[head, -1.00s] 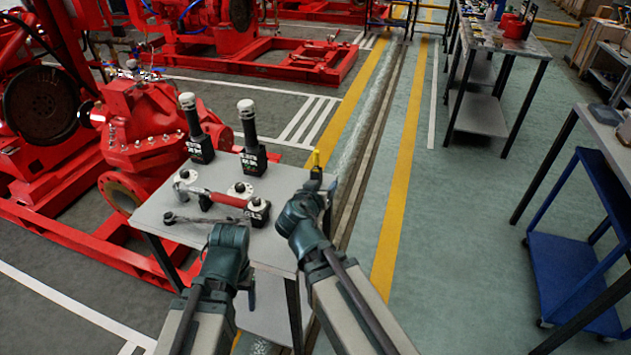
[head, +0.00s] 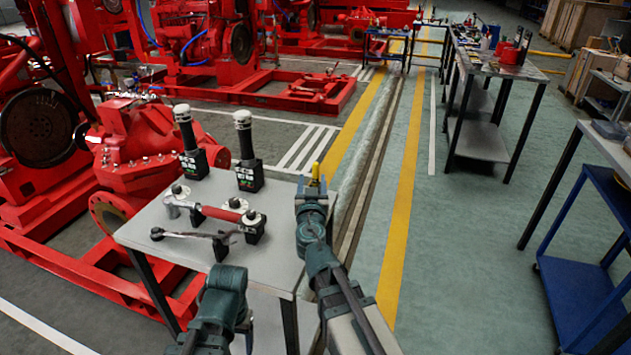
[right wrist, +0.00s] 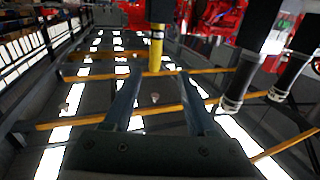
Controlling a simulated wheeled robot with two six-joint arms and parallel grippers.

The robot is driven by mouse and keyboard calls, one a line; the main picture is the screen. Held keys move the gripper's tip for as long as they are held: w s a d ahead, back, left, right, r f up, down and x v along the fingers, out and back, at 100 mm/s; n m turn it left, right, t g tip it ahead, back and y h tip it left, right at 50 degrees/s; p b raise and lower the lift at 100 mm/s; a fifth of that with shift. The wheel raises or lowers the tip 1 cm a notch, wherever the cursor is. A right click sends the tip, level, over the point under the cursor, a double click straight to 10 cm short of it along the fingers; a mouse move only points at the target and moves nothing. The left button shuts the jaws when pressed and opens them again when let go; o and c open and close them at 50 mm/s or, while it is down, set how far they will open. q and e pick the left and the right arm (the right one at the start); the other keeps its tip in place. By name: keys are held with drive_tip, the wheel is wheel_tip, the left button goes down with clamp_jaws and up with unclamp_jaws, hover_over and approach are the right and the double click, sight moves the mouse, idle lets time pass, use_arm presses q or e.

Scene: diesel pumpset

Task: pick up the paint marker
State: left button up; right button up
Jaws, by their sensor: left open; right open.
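The paint marker (head: 315,173) is yellow and stands upright at the right edge of the small grey table (head: 170,228). My right gripper (head: 314,184) is open at the marker. In the right wrist view, which looks upside down, the yellow marker (right wrist: 156,52) lies between the lines of the two open fingers (right wrist: 160,75), near their tips, with a dark part at its end. I cannot tell whether a finger touches it. My left gripper (head: 247,328) is low by the table's front edge, mostly hidden behind its own wrist, and holds nothing that I can see.
Two black tools with white tops, one left (head: 188,142) and one right (head: 246,150), stand at the table's back. A red-handled hammer (head: 218,213) and a wrench (head: 190,235) rest on holders in front. A red pump (head: 130,140) is close on the left.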

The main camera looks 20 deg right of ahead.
sight(315, 164)
drive_tip(key=x, duration=0.5)
drive_tip(key=shift+w+d, duration=0.1)
drive_tip(key=shift+w, duration=0.05)
drive_tip(key=x, duration=0.5)
drive_tip(key=shift+d+f, duration=0.35)
drive_tip(key=shift+c, duration=0.3)
clamp_jaws()
